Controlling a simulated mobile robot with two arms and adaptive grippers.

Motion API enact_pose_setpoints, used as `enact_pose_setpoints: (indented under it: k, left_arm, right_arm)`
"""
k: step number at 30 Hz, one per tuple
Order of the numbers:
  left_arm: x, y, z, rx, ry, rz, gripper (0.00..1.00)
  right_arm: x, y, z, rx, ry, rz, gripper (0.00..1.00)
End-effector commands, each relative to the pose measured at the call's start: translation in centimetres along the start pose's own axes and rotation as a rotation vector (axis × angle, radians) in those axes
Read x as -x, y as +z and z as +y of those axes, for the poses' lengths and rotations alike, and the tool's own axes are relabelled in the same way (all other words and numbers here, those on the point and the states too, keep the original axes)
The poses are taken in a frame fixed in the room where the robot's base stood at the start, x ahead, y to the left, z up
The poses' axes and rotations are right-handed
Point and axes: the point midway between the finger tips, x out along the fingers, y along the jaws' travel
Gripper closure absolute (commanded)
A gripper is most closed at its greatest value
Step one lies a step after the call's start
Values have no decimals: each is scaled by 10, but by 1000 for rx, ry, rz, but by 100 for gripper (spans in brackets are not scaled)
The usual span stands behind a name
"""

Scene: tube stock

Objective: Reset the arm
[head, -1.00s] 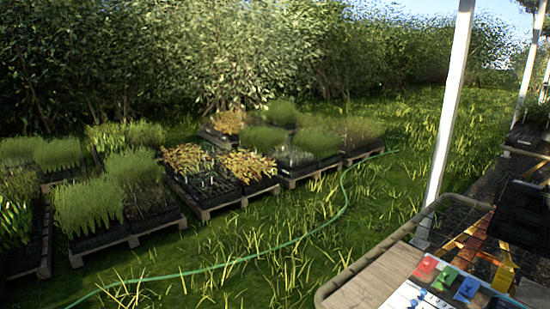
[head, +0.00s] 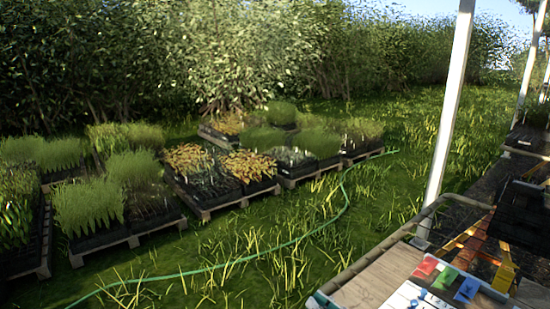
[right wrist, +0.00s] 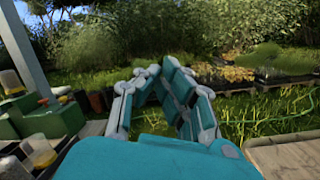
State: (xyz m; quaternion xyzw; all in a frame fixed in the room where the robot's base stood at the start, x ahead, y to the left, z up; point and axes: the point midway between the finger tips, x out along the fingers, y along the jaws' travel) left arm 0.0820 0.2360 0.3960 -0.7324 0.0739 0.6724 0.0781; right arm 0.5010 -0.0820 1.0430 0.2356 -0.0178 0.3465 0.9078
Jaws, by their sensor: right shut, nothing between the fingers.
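My right gripper (right wrist: 160,72) fills the middle of the right wrist view. Its teal and white fingers lean together at the top, and it is shut with nothing held. In the head view a small teal and white part of my right gripper (head: 320,301) shows at the bottom edge, in front of the wooden table's near left corner (head: 372,285). The rest of it is cut off by the frame. My left gripper is in neither view.
Red, green and blue pieces (head: 446,278) lie on the table's right side, near a black crate (head: 522,212). A white post (head: 450,125) stands behind. Plant pallets (head: 130,240) and a green hose (head: 255,257) lie on open grass. Green containers (right wrist: 50,120) stand left in the wrist view.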

Motion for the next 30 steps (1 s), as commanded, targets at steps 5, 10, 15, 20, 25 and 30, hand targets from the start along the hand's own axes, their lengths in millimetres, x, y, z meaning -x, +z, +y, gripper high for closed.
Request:
enact_pose_setpoints:
  k: [5, 10, 15, 20, 25, 30]
  left_arm:
    - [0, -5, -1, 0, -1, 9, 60]
    - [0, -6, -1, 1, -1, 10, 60]
    - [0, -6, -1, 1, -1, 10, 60]
    - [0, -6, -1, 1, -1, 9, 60]
    - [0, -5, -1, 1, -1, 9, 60]
    - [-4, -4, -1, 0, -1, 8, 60]
  right_arm:
    - [63, 23, -72, -932, -463, -456, 100]
    - [158, -46, -111, -1565, -924, -766, 100]
    - [220, -105, -96, -1887, -1251, -930, 100]
    - [258, -141, -69, -2061, -1486, -1026, 100]
    - [289, -168, -35, -2191, -1711, -1100, 100]
    - [298, -205, -41, -2215, -1809, -1119, 100]
